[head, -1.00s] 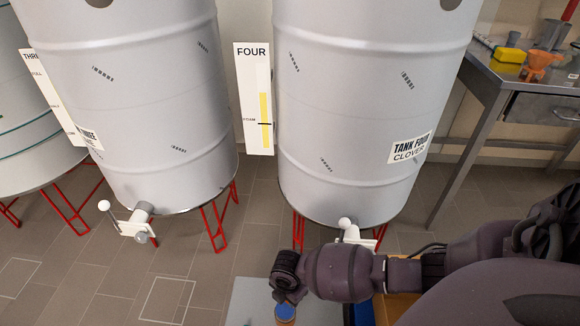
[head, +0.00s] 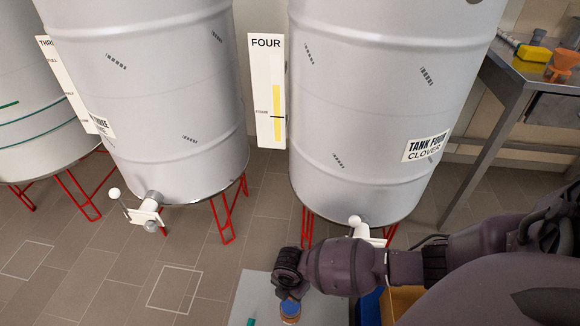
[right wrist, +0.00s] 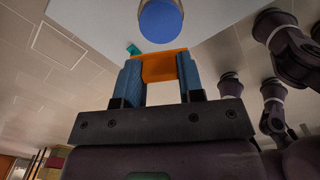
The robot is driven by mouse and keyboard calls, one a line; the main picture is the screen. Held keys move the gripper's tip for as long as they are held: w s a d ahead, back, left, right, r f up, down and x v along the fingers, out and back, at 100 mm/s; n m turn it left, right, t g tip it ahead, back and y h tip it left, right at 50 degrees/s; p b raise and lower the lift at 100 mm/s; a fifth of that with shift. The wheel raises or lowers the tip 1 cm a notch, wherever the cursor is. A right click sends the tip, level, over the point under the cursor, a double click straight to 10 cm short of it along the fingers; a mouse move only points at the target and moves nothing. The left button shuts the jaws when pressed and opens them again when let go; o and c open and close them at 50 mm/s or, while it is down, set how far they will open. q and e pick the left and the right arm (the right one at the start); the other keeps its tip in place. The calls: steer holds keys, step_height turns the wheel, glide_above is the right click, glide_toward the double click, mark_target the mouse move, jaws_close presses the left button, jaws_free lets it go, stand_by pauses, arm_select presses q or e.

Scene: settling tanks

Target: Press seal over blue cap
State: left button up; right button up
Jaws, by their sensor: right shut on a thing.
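The blue cap (head: 290,307) faces up on top of a jar with a brownish side, just below the dark wrist of my right arm in the head view. The cap (right wrist: 160,20) also shows at the top of the right wrist view. My right gripper (right wrist: 160,70) is shut on a flat orange piece, which I take as the seal (right wrist: 164,66), held between its blue fingers. In the wrist view the seal lies just short of the cap; I cannot tell the height gap. The head view hides the right fingertips. My left gripper is out of view.
The jar stands on a pale grey surface (head: 252,290), with a small teal item (head: 251,322) to its left. Blue (head: 371,306) and orange-yellow (head: 402,300) things lie partly behind my right arm. Tank four (head: 370,110) stands behind, its white tap (head: 358,228) close to the arm.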

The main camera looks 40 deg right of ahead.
mark_target(290, 304)
steer(key=shift+s+f, duration=0.15)
steer(key=shift+f, duration=0.55)
steer(key=shift+f+b, duration=0.85)
steer(key=shift+f, duration=0.5)
steer(key=shift+f+b, duration=0.35)
steer(key=shift+f, duration=0.3)
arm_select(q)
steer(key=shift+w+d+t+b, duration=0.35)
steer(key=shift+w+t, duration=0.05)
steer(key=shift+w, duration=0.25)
arm_select(e)
steer(key=shift+f, duration=0.7)
steer(key=shift+n, duration=1.5)
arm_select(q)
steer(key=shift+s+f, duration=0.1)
